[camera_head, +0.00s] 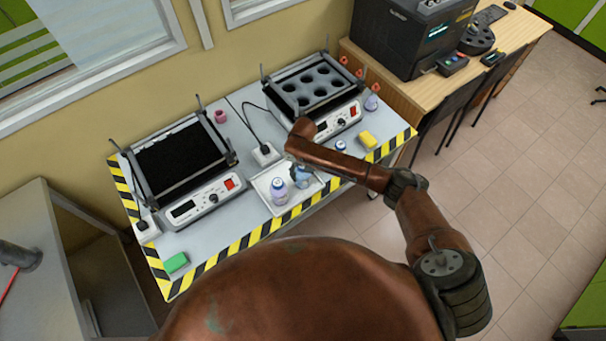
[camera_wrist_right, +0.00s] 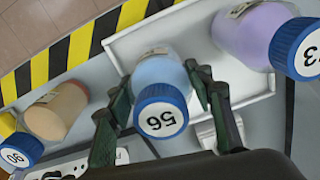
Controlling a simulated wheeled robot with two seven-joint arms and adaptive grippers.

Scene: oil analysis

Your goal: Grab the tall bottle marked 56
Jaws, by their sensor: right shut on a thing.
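The bottle marked 56 (camera_wrist_right: 161,111) has a blue cap and a pale blue body. In the right wrist view it is between the two fingers of my right gripper (camera_wrist_right: 157,78), which is shut on it. In the head view my right gripper (camera_head: 300,168) is over the white tray (camera_head: 262,183), and the bottle is partly hidden beneath it. I cannot tell whether the bottle touches the tray. My left gripper is not in view.
A purple bottle with a blue cap (camera_wrist_right: 262,35) stands close beside, on the tray. An orange-brown bottle (camera_wrist_right: 58,110) is on the other side.

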